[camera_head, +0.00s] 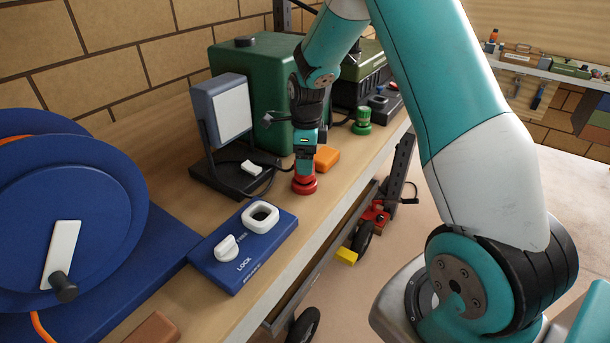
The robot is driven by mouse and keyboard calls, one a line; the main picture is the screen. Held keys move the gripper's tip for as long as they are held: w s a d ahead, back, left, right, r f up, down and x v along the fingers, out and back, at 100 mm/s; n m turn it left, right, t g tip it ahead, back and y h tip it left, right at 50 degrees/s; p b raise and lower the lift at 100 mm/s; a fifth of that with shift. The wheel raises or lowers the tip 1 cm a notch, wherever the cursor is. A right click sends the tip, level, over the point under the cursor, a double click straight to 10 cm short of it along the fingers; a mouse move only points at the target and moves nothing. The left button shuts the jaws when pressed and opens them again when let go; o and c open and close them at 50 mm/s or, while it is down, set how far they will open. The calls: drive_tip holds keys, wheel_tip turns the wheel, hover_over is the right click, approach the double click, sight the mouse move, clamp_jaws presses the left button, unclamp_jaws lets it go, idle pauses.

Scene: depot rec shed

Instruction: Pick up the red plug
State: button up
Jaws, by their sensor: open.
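The red plug (304,185) stands upright on the wooden workbench (345,178), near its front edge. Its wide red base shows; its upper part is mostly hidden by my gripper. My gripper (305,170) points down right over the plug, with its fingers at the plug's top. The jaws are open. From this view I cannot tell whether the fingers touch the plug or stand on both sides of it.
An orange block (327,158) lies close behind the plug, and a green plug-like piece (362,122) stands farther back. A blue lock panel (242,250) lies in front to the left. A lamp (219,110) and green box (255,75) stand behind left.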

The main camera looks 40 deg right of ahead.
sight(304, 180)
drive_tip(key=f+p, duration=0.1)
drive_tip(key=f, duration=0.1)
drive_tip(key=f+p, duration=0.1)
drive_tip(key=f, duration=0.1)
drive_tip(key=shift+w+a+f, duration=0.15)
drive_tip(key=shift+w+f, duration=0.05)
drive_tip(key=shift+f, duration=0.2)
drive_tip(key=c, duration=1.1)
